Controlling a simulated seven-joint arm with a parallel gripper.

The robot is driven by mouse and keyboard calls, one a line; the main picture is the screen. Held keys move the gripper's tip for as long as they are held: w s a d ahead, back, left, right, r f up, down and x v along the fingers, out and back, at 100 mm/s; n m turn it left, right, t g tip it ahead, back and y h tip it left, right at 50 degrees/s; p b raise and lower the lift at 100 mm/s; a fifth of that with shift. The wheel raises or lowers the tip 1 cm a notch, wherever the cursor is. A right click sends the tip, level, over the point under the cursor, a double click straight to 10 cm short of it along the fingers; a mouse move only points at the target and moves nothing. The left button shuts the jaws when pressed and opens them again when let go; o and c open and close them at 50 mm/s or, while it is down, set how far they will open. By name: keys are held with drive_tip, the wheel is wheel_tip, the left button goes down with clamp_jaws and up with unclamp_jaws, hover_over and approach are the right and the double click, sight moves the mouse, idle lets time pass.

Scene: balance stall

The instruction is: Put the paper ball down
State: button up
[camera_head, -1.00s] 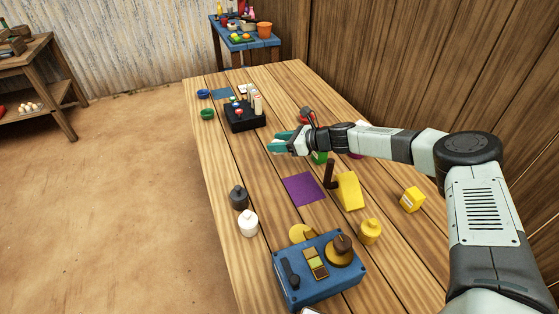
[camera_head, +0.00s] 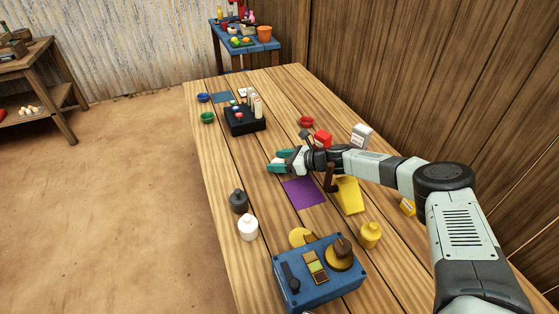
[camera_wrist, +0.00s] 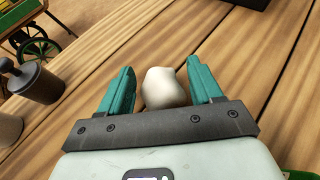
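The paper ball (camera_wrist: 164,89) is an off-white, lumpy ball between my two teal fingers in the wrist view, over the wooden table top. A gap shows between it and the left finger; it sits close to the right finger, and I cannot tell if they touch. My gripper (camera_wrist: 162,92) is open around it. In the head view my gripper (camera_head: 279,162) is low over the table, just beyond the purple square (camera_head: 304,192).
A black rack (camera_head: 245,122) stands beyond my gripper. A yellow wedge (camera_head: 349,195) is right of the purple square. Dark (camera_head: 239,201) and white (camera_head: 248,227) bottle-like pieces stand near the left edge. A blue box (camera_head: 318,285) is at the front. Bare wood lies left of my gripper.

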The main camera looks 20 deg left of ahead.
sight(282, 160)
drive_tip(key=shift+o, duration=0.6)
drive_tip(key=shift+d+r, duration=0.1)
drive_tip(key=shift+r, duration=0.1)
drive_tip(key=v, duration=0.4)
drive_tip(key=shift+d, duration=0.25)
wheel_tip(282, 160, up, 7)
drive_tip(key=shift+d+r, duration=0.1)
drive_tip(key=shift+r, duration=0.05)
